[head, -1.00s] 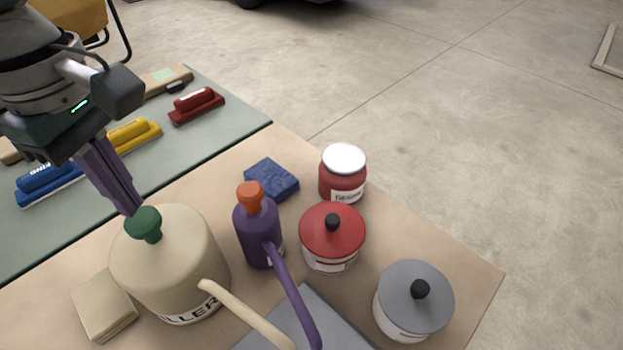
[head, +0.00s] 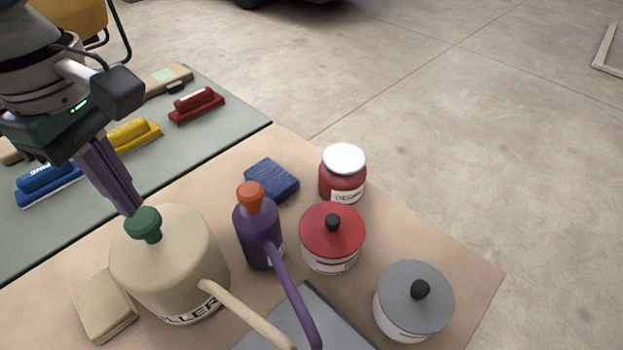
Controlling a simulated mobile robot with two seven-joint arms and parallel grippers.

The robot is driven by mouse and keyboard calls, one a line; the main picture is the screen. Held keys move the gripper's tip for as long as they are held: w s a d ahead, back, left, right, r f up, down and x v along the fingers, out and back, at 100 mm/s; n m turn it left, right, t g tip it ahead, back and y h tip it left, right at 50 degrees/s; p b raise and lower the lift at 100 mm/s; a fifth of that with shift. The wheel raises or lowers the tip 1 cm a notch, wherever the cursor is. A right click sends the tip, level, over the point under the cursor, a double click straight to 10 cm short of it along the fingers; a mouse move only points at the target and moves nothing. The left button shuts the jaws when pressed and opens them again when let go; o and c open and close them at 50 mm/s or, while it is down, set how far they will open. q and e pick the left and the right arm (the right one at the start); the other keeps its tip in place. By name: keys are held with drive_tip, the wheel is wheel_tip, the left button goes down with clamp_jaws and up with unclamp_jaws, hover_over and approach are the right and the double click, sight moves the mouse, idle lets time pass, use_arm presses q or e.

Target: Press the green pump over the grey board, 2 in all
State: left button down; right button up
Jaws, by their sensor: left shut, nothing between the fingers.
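The green pump (head: 145,224) is the knob on top of a large beige pot labelled "...LLER" (head: 172,264). A beige spout (head: 243,313) runs from the pot down to the right, over the grey board (head: 305,318) at the bottom edge. My left gripper (head: 130,209) is shut and empty. Its fingertips are right at the top of the green pump, seemingly touching it or just above; I cannot tell which. My right gripper is not in view.
A purple bottle (head: 257,232) with an orange top and long spout stands right of the pot. A red-lidded tin (head: 332,238), a grey-lidded tin (head: 413,301), a red jar (head: 342,174), a blue sponge (head: 271,180) and a beige sponge (head: 104,305) surround it.

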sight(139, 219)
use_arm(q)
drive_tip(key=shift+f+b, duration=0.55)
drive_tip(key=shift+f, duration=1.15)
drive_tip(key=shift+r, duration=0.1)
wheel_tip(139, 219, up, 3)
drive_tip(key=p, duration=0.5)
drive_tip(key=shift+r, duration=0.15)
